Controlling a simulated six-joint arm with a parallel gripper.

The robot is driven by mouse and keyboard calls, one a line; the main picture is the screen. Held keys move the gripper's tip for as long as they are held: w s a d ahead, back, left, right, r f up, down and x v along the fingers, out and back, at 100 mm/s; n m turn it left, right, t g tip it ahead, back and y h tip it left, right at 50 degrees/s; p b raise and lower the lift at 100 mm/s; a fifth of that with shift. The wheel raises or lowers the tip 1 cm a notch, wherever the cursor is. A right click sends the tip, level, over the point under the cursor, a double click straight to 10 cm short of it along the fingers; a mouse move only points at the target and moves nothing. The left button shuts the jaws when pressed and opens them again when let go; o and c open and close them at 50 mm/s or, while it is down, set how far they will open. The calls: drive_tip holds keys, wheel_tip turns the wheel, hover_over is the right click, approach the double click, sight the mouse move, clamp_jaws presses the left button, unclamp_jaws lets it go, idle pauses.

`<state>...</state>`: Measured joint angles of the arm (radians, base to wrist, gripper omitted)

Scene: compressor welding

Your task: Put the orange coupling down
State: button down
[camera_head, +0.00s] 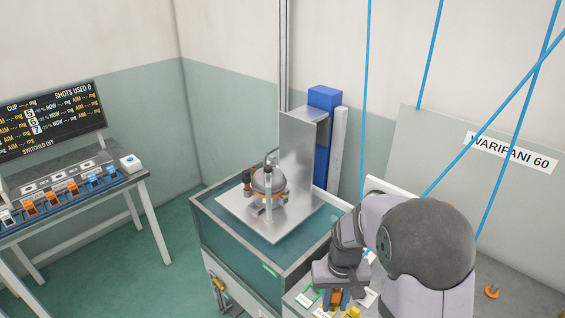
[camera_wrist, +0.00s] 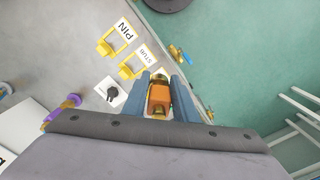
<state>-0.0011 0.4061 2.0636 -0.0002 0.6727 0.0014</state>
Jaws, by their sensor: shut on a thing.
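The orange coupling (camera_wrist: 159,97) is between the two blue-grey fingers of my gripper (camera_wrist: 160,92) in the wrist view. A brassy part shows at the coupling's far end. In the head view my gripper (camera_head: 338,299) points down over the grey table with labels at the bottom, and the orange coupling (camera_head: 336,297) shows between its fingers. The gripper is shut on the coupling. I cannot tell whether the coupling touches the table.
In the wrist view, yellow holders (camera_wrist: 104,47) stand by PIN and STUB labels, with a black knob (camera_wrist: 112,93) nearby. A water tank (camera_head: 230,236) with a compressor (camera_head: 268,180) stands left of the arm. A bench with orange and blue items (camera_head: 62,196) is far left.

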drive_tip(key=shift+d, duration=0.1)
drive_tip(key=s+d+f+m+b, duration=0.1)
drive_tip(key=s+d+m, duration=0.15)
drive_tip(key=d, duration=0.65)
drive_tip(key=s+d+f+m+b, duration=0.15)
drive_tip(key=d+m, duration=0.25)
drive_tip(key=d, duration=0.5)
drive_tip(key=s+d+r+m+b, duration=0.1)
drive_tip(key=s+d+r+m, duration=0.1)
drive_tip(key=s+d, duration=0.8)
drive_tip(key=shift+s+d+b, duration=0.15)
drive_tip(key=shift+d+b, duration=0.2)
drive_tip(key=shift+d, duration=1.85)
drive_tip(key=shift+m, duration=0.25)
drive_tip(key=shift+f+p, duration=1.4)
drive_tip(key=shift+f, duration=3.5)
